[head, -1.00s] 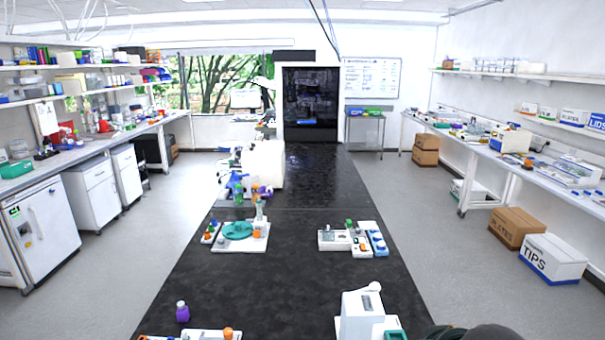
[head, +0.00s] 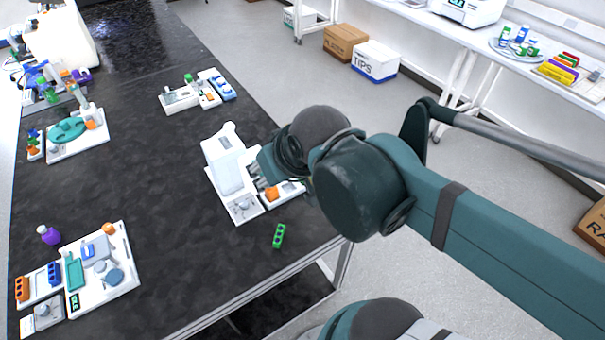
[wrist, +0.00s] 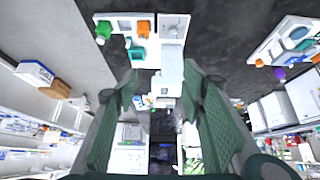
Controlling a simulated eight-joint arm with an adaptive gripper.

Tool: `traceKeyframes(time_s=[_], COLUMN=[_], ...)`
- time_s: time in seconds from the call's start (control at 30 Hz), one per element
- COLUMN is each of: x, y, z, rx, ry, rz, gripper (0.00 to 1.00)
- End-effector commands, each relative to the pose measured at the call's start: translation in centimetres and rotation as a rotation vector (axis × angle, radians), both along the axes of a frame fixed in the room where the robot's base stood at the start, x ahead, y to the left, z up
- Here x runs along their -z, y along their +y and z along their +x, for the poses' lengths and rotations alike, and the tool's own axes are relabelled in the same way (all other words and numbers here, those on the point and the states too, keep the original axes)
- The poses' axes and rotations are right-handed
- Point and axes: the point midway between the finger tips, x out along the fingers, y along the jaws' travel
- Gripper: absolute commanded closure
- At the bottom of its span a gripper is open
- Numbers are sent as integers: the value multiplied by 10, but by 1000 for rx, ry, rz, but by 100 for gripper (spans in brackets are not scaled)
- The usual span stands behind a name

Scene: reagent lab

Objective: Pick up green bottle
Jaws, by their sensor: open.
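In the head view, a small green bottle-like item (head: 188,78) stands at the white tray group in the upper middle of the black bench. I cannot tell which is the task's bottle. My gripper (head: 257,170) is beside the white instrument at the bench's right side, partly hidden by my arm. In the wrist view my gripper (wrist: 160,88) has its fingers wide apart. A white part of the instrument shows between them, not gripped.
The white instrument (head: 222,160) stands close to my gripper. A purple bottle (head: 50,236) stands beside a white tray (head: 118,282) at lower left. The bench middle is clear.

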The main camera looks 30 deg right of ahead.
Motion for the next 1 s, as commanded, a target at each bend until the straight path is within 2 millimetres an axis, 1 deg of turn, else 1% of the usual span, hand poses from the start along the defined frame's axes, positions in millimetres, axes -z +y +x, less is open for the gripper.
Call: traceKeyframes(time_s=[0.17, 0.37, 0.63, 1.0], x=[1, 4, 15, 37], y=[-2, -7, -22, -46], z=[2, 12, 33, 62], rx=[15, 74, 219, 448], ry=[7, 33, 89, 157], rz=[5, 26, 68, 119], gripper=[60, 60, 60, 60])
